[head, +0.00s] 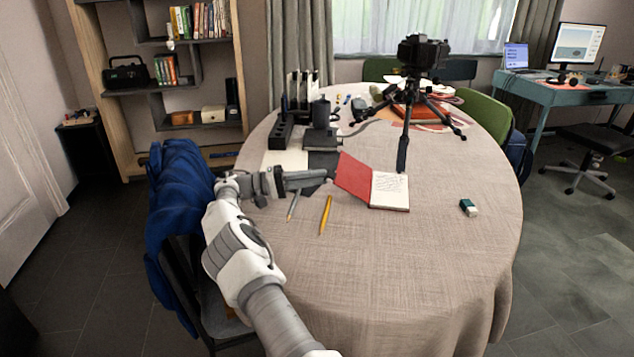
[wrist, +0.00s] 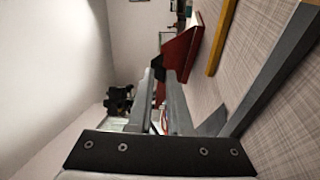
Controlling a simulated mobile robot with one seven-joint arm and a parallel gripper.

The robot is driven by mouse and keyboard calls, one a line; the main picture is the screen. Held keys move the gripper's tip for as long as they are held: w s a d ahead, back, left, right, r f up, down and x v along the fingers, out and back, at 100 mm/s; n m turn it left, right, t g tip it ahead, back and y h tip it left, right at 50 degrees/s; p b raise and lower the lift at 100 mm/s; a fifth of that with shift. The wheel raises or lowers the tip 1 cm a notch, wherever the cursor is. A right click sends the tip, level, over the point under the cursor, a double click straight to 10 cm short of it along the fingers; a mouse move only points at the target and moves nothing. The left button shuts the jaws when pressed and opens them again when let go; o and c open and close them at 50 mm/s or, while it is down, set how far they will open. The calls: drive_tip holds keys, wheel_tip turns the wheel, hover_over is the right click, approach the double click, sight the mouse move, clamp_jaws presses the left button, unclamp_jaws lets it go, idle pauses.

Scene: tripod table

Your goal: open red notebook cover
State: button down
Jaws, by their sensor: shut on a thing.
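The red notebook (head: 392,188) lies on the table, with a white page of handwriting showing. Its red cover (head: 354,174) is swung up and over to the left, tilted and clear of the page. My gripper (head: 330,177) comes in from the left, and its fingertips are at the cover's left edge. In the wrist view the gripper (wrist: 163,74) is shut on the cover (wrist: 180,55), with the two fingers one on each side of its edge. The exact contact is small and dark there.
A yellow pencil (head: 325,215) and a grey pen (head: 293,206) lie in front of my gripper. A camera tripod (head: 403,150) stands just behind the notebook. The front table is clear.

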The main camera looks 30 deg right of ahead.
drive_tip(key=shift+f, duration=0.1)
drive_tip(key=c, duration=1.1)
unclamp_jaws()
drive_tip(key=shift+d, duration=0.1)
drive_tip(key=shift+o, duration=0.2)
drive_tip(key=s+d+r+p, duration=0.6)
drive_tip(key=s+r, duration=0.3)
drive_tip(key=r, duration=0.2)
drive_tip(key=shift+d, duration=0.65)
drive_tip(key=shift+s, duration=0.1)
